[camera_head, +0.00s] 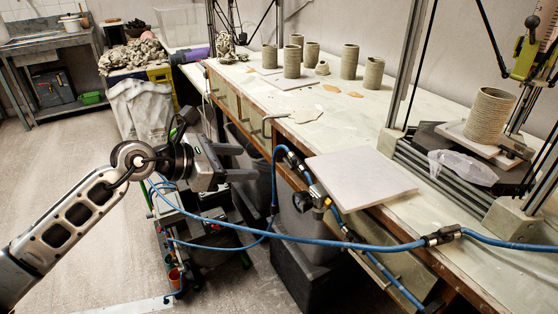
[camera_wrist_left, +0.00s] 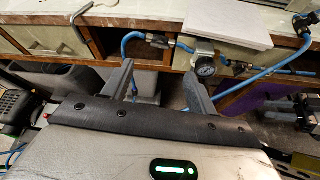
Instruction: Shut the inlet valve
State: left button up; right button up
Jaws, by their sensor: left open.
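A blue air hose (camera_head: 275,180) runs along the front of the workbench. It carries a dark inline fitting, which looks like a valve (camera_head: 292,158), and a regulator (camera_head: 319,195) with a round gauge (camera_wrist_left: 205,67). The valve-like fitting also shows in the left wrist view (camera_wrist_left: 157,40), just left of the gauge. Its handle is too small to read as open or closed. My left gripper (camera_head: 238,162) is open and empty, short of the bench front and left of the fitting. In the left wrist view its fingers (camera_wrist_left: 158,70) point towards the hose. My right gripper is not in view.
A pale board (camera_head: 360,178) overhangs the bench edge above the regulator. A blue hose with another metal fitting (camera_head: 442,236) crosses in front of the bench. Clay cylinders (camera_head: 292,62) stand on the bench (camera_head: 240,80). A dark bin (camera_head: 305,270) sits below.

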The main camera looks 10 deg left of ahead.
aim_at(287, 163)
pick_arm(q)
jog(key=x, duration=1)
jog(key=shift+w+d+f, duration=0.1)
jog(key=shift+d, duration=0.1)
jog(key=c, duration=1)
